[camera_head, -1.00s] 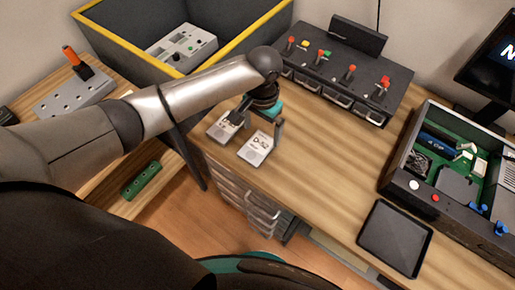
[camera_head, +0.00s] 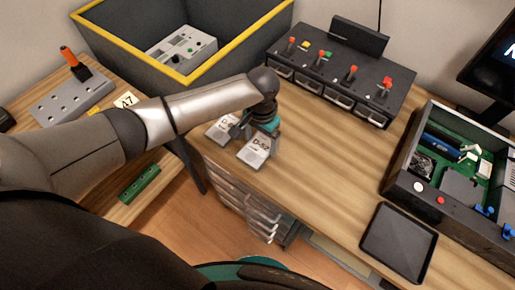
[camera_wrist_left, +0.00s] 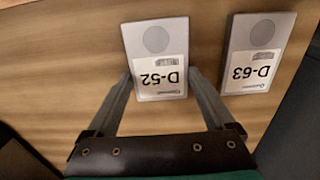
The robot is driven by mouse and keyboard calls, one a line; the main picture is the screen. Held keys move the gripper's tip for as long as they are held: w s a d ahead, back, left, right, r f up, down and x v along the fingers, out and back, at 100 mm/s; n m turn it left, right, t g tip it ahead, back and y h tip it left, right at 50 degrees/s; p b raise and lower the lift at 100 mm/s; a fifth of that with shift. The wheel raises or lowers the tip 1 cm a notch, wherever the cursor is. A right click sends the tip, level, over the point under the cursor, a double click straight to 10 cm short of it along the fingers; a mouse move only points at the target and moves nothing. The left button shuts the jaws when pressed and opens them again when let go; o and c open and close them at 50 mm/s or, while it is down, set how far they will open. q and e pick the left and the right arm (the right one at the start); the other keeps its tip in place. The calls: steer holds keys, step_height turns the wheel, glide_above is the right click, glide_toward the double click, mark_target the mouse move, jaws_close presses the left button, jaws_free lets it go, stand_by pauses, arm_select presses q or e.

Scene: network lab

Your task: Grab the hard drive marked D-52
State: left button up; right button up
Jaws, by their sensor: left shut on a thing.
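The hard drive marked D-52 (camera_head: 253,154) is a pale grey slab with a white label, lying on the wooden desk near its left front edge. It also shows in the left wrist view (camera_wrist_left: 158,50). My left gripper (camera_head: 257,142) reaches down over it. In the left wrist view its two fingers (camera_wrist_left: 161,76) are on either side of the drive, shut on it. A second drive, marked D-63 (camera_wrist_left: 258,50), lies beside it and also shows in the head view (camera_head: 220,130), partly behind the gripper. My right gripper is not in view.
A black drive dock (camera_head: 340,76) with several levers stands at the back. An open computer chassis (camera_head: 412,186) is at the right, with a black tray (camera_head: 398,243) in front. A yellow-rimmed grey bin (camera_head: 125,48) stands back left. The desk's middle is clear.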

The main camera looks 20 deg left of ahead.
arm_select(q)
steer(key=c, duration=0.7)
steer(key=shift+c, duration=0.2)
